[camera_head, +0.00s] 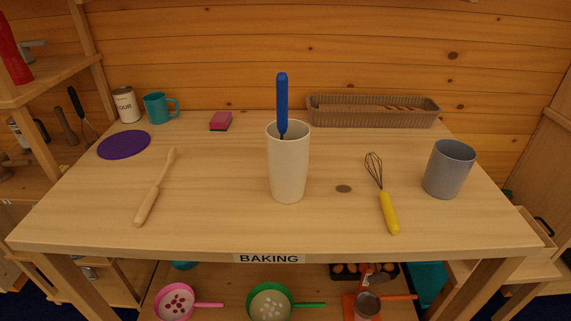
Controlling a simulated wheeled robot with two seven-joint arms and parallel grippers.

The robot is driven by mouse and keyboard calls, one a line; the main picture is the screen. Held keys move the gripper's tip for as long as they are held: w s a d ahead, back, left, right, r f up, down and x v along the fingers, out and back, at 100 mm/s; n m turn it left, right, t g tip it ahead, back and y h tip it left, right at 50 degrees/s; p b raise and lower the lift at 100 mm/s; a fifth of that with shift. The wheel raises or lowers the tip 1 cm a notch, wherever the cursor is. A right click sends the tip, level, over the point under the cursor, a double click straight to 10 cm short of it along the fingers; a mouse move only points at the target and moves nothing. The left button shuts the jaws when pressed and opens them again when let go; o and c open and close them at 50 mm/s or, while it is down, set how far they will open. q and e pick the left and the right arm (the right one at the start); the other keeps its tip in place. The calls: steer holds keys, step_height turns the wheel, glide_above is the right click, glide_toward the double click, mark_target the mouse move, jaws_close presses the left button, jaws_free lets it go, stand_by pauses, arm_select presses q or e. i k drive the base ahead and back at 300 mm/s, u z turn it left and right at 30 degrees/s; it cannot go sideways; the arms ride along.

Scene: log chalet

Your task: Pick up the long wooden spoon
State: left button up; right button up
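A long, pale wooden utensil (154,189) lies flat on the left part of the table, slanting from near front-left to far right. It has a thick near end and a thinner far part with a small, slightly bent tip. It looks like the wooden spoon, but its head is too small to make out clearly. Nothing touches or covers it. Neither of my grippers shows in the head view.
The wooden table (225,220) also holds a tall white cup (289,170) with a blue-handled utensil (282,103), a yellow-handled whisk (388,211), a grey cup (449,169), a purple disc (124,145), a pink sponge (221,120), a teal mug (157,108) and a wicker basket (345,119). Space around the wooden utensil is clear.

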mark_target(141, 216)
steer(key=z, duration=3.1)
steer(key=k, duration=1.4)
steer(key=u, duration=2.05)
